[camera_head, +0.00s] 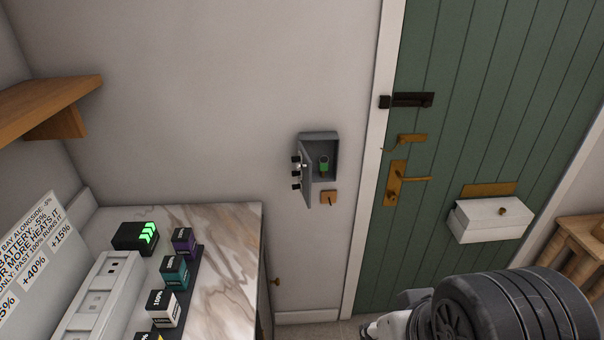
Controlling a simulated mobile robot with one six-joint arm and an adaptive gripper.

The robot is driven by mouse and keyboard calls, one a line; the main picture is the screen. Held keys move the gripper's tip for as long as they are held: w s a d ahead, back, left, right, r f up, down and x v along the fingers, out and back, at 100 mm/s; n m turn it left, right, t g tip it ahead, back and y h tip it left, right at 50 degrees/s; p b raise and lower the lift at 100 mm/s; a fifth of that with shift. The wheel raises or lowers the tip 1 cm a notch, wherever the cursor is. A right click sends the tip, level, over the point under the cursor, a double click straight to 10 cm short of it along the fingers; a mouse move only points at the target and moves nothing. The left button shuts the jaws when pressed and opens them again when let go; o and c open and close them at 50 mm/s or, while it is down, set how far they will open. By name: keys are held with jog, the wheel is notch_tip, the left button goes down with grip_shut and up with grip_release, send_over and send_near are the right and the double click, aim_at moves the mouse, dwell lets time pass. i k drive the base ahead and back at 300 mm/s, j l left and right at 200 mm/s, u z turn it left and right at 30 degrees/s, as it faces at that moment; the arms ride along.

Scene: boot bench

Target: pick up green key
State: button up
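A small green item that looks like the green key (323,164) is inside a grey wall box (319,136). The box's door (306,174) stands open, swung out on the left side. The door hides part of the inside, and the key is too small to make out its shape fully. Part of my arm shows at the bottom right, dark and rounded with white pieces. The fingers of my gripper are not in view, and nothing touches the box.
A green door (460,90) with brass handles and a white letter box (490,219) stands to the right. A marble counter (228,235) at the lower left holds several labelled blocks, a black unit (128,237) and a grey strip. A wooden shelf (45,100) juts out at the upper left.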

aim_at(323, 166)
jog(key=i+z, duration=0.2)
jog(key=z, duration=0.15)
jog(key=i+j+z, duration=0.1)
jog(key=z, duration=0.25)
jog(key=i+j+z, duration=0.1)
jog(key=z, duration=0.25)
jog(key=i, duration=0.1)
